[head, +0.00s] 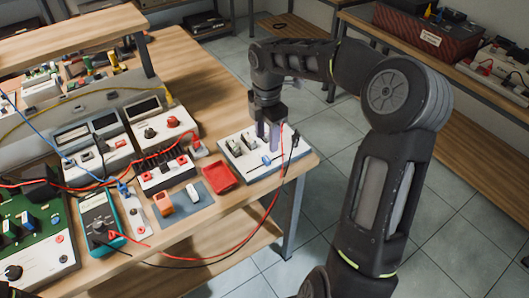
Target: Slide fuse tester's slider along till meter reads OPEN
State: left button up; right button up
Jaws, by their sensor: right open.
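A white, low box (287,160) sits at the right front corner of the wooden bench; it looks like the fuse tester. A small blue piece (266,160) shows on its top, perhaps the slider. My right gripper (269,143) points down over this box, its fingers open, just behind the blue piece. Whether the fingers touch anything cannot be told. The gripper hides part of the box's top. No meter reading can be made out. My left gripper is not in view.
A red tray (220,177) lies left of the box. A teal multimeter (99,222), a green circuit board (33,236) and several white instruments crowd the bench's left.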

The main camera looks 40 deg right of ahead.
aim_at(266, 158)
jog(key=shift+f+p, duration=0.4)
jog(key=shift+f, duration=3.6)
jog(key=shift+c, duration=0.6)
grip_shut()
jog(key=shift+w, duration=0.1)
